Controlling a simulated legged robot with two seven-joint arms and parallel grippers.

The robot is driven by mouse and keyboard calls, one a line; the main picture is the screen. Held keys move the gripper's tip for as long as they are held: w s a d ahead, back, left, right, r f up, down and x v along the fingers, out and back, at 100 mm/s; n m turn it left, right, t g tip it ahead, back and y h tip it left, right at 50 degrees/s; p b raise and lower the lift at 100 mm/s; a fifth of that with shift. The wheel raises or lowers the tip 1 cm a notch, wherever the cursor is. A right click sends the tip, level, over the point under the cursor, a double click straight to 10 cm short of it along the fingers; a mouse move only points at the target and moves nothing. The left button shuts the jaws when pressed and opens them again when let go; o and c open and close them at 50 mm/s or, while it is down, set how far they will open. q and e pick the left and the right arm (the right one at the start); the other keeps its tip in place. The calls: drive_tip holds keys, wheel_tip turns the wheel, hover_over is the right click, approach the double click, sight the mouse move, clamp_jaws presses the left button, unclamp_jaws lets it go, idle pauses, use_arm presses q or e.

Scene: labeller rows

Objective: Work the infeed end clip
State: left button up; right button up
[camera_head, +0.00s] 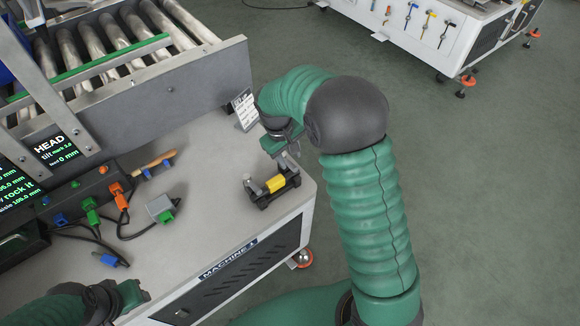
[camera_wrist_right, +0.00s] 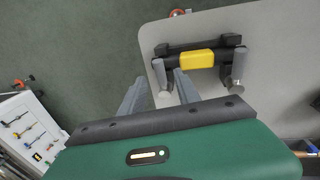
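A small black fixture with a yellow middle and grey round-ended posts (camera_head: 272,185) sits at the table's near right corner; I take it to be the end clip, but no label confirms this. It also shows at the top of the right wrist view (camera_wrist_right: 197,59). My right gripper (camera_head: 290,163) is just above and behind it.
A conveyor with metal rollers (camera_head: 118,37) and a grey side plate (camera_head: 165,95) stands at the back left. A small white sign (camera_head: 244,109) stands behind the fixture. A grey box (camera_head: 160,207), cables and a screen (camera_head: 55,148) are at left. Open floor lies right.

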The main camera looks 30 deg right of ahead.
sight(291, 165)
drive_tip(key=f, duration=0.2)
drive_tip(key=d+f, duration=0.1)
drive_tip(key=f, duration=0.1)
drive_tip(key=shift+f+b, duration=0.2)
drive_tip(key=shift+b, duration=0.2)
clamp_jaws()
idle(1.0)
